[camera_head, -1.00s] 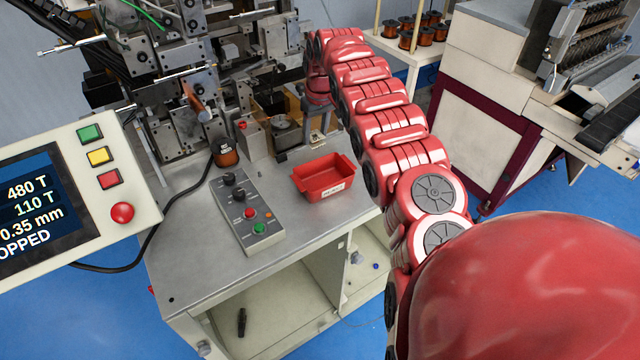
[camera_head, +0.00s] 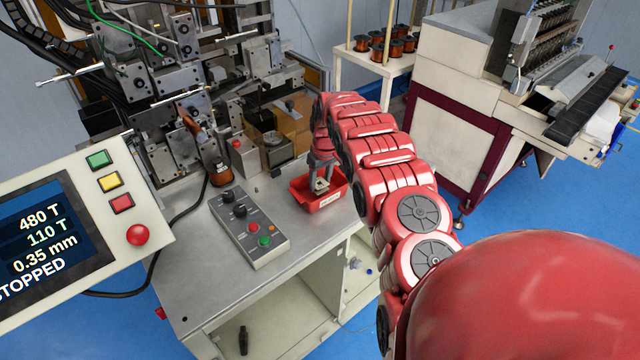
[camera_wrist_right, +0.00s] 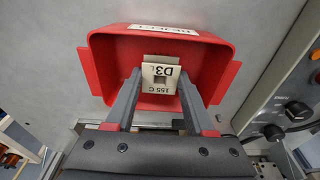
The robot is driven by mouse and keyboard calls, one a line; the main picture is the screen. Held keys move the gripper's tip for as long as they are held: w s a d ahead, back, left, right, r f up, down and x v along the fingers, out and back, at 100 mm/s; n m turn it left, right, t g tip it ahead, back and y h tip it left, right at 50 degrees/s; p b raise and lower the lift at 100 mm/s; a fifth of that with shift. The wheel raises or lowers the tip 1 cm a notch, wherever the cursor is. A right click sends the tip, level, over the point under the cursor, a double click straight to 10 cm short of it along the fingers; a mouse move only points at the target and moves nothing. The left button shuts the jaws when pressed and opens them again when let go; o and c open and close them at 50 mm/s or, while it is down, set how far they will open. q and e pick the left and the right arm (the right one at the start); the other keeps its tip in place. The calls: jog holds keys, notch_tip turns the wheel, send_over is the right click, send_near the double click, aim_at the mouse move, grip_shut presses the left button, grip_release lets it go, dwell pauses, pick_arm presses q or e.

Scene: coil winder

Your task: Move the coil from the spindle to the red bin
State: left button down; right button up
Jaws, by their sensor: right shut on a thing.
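In the head view the right gripper (camera_head: 321,178) points down over the red bin (camera_head: 337,202), with the coil (camera_head: 321,186) within the bin's outline. The bin also shows in the wrist view (camera_wrist_right: 103,68), open and labelled, behind the coil. I cannot tell whether the coil touches its floor. My left gripper is out of view. I cannot make out which part is the spindle.
The winding machine (camera_head: 150,90) stands at the back left. A button box (camera_head: 250,228) lies left of the bin on the grey worktop (camera_head: 195,270). A display panel (camera_head: 60,225) is at the left. A rack of copper spools (camera_head: 385,45) stands behind my arm.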

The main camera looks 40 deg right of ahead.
jog(key=shift+f+p, duration=0.3)
jog(key=shift+f, duration=0.65)
jog(key=shift+w+d+f, duration=0.1)
jog(key=shift+w+f, duration=0.05)
jog(key=shift+f, duration=0.2)
jog(key=o, duration=1.3)
jog(key=shift+r, duration=0.1)
